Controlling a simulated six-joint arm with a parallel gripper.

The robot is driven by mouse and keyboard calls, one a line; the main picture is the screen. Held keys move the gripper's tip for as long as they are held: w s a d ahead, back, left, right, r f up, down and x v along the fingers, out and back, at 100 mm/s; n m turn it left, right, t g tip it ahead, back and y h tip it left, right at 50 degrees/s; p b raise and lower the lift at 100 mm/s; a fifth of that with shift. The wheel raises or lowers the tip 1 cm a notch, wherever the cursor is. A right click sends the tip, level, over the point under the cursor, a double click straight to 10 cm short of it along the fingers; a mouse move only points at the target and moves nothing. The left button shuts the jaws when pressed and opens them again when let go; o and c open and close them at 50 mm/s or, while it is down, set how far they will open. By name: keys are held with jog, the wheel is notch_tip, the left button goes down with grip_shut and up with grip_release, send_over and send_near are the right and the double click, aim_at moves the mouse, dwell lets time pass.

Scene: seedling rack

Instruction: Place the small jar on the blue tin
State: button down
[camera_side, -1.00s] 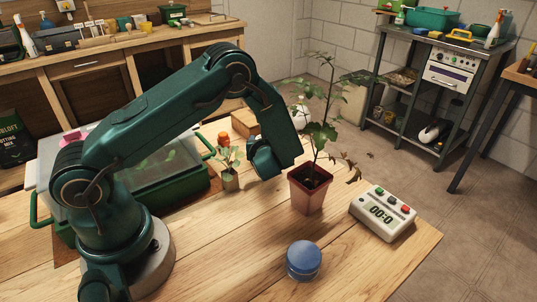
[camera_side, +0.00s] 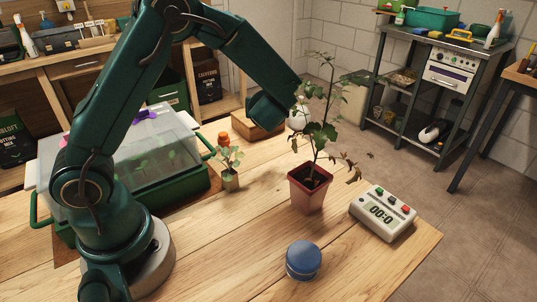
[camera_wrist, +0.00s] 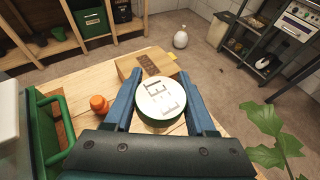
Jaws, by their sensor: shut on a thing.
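The blue tin (camera_side: 303,262) stands upright on the near part of the wooden bench in the side view, and its top is bare. It is out of the wrist view. The small jar (camera_wrist: 160,98) shows in the wrist view as a round, pale lid with dark marks and a darker green rim below. My gripper (camera_wrist: 161,78) is shut on it, with a blue finger on each side. In the side view my gripper (camera_side: 267,112) is raised above the bench, behind and left of the tall plant, far from the tin. The jar is hidden there.
A tall plant in a reddish pot (camera_side: 309,190) stands between my gripper and the tin. A white timer (camera_side: 383,213) is right of it. A small seedling pot (camera_side: 230,181), orange-capped bottle (camera_wrist: 99,104), cardboard box (camera_wrist: 128,66) and covered green tray (camera_side: 172,189) are nearby. Bench around the tin is clear.

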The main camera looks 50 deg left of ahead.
jog(key=s+d+r+m+t+h, duration=0.3)
jog(key=s+d+r+m+h, duration=0.15)
jog(key=d, duration=0.35)
jog(key=s+d+r+m+t+h, duration=0.3)
jog(key=d+r+m+h, duration=0.15)
jog(key=d, duration=0.45)
jog(key=s+a+f+n+g+y, duration=0.65)
jog(key=n+g+y, duration=0.45)
jog(key=n, duration=0.3)
jog(key=s+d+f+n+g+h, duration=0.2)
jog(key=s+n+g+h, duration=0.1)
jog(key=s+n+g, duration=0.65)
jog(key=w+d+n+g+h, duration=0.1)
jog(key=d+n+g+h, duration=0.55)
jog(key=n+h, duration=0.55)
jog(key=w+d+r+n+t+h, duration=0.1)
jog(key=w+r+n+t+h, duration=0.4)
jog(key=w+n+h, duration=0.45)
send_over(306, 270)
jog(key=shift+t, duration=0.4)
notch_tip(306, 270, down, 8)
jog(key=shift+f, duration=2.1)
